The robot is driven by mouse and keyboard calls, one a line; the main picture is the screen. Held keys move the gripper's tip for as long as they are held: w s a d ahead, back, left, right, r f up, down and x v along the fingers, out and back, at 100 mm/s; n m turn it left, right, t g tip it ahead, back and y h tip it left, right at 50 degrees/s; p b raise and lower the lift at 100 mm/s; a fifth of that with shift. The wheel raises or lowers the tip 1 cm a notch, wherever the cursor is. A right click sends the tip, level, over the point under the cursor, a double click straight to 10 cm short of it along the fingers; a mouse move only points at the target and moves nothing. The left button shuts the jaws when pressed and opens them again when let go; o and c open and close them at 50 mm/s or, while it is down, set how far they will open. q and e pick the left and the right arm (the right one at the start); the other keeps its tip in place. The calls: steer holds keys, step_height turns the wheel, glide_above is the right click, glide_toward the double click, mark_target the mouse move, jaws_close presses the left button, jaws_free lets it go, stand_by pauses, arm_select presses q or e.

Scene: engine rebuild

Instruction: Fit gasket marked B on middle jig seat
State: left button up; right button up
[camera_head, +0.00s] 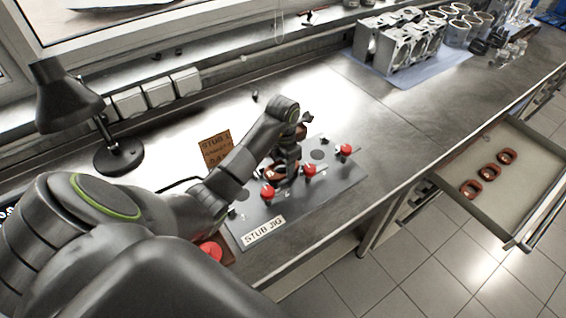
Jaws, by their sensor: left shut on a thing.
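The stub jig (315,190) is a dark grey plate with a white "STUB JIG" label, lying on the steel bench. A dark round seat (318,154) shows bare at the right. My left gripper (284,178) points down over the middle of the jig, shut on a red-brown gasket (271,173) that shows partly beside the fingers. The fingers hide the seat below; I cannot tell whether the gasket touches it. No letter is readable. My right gripper is out of view.
An open drawer (510,199) at right holds three red-brown gaskets (489,171). A brown card (215,148) stands behind my left arm. A black lamp (118,152) is at left. Engine blocks (397,45) stand at the back on a blue mat. Bench right of the jig is clear.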

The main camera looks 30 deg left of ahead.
arm_select(q)
steer(key=shift+f+b, duration=0.5)
steer(key=shift+f, duration=0.05)
stand_by(0.5)
steer(key=o, duration=1.1)
steer(key=shift+c, duration=0.2)
steer(key=shift+r, duration=0.15)
step_height(320, 180, up, 7)
steer(key=p, duration=0.5)
stand_by(0.4)
